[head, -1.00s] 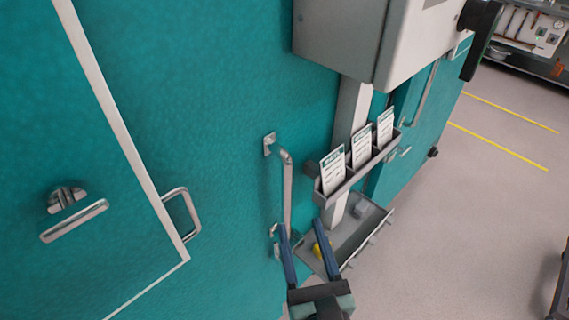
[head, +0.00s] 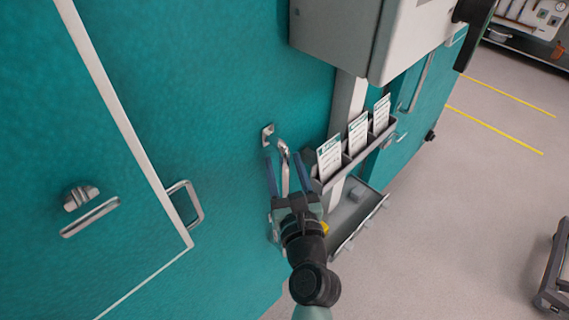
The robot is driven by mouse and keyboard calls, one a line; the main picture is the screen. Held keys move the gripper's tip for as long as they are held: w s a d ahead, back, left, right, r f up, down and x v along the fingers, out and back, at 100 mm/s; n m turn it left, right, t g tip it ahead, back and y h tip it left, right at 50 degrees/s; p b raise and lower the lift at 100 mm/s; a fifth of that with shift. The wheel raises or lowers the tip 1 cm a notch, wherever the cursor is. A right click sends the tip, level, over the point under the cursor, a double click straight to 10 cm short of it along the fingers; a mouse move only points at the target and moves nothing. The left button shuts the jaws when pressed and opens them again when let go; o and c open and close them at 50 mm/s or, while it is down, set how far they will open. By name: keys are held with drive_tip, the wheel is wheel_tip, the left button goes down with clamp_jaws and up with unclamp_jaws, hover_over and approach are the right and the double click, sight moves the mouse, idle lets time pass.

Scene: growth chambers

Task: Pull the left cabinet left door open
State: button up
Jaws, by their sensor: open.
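A teal cabinet front (head: 235,90) fills the left and middle of the head view. A vertical metal bar handle (head: 284,178) is mounted on it, with its upper bracket (head: 268,136) in plain view. My gripper (head: 283,160) is open, with one blue finger to each side of the bar as seen here. I cannot tell whether the fingers touch the bar. The gripper body hides the handle's lower part. The seam of the door that bears this handle cannot be made out.
A white-trimmed teal panel (head: 60,130) with a loop handle (head: 188,205) and a latch handle (head: 90,216) is at left. A card holder (head: 348,165) and grey tray (head: 352,218) stand close right of my gripper, below a grey box (head: 345,40). The floor (head: 460,210) at right is mostly clear.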

clamp_jaws()
idle(1.4)
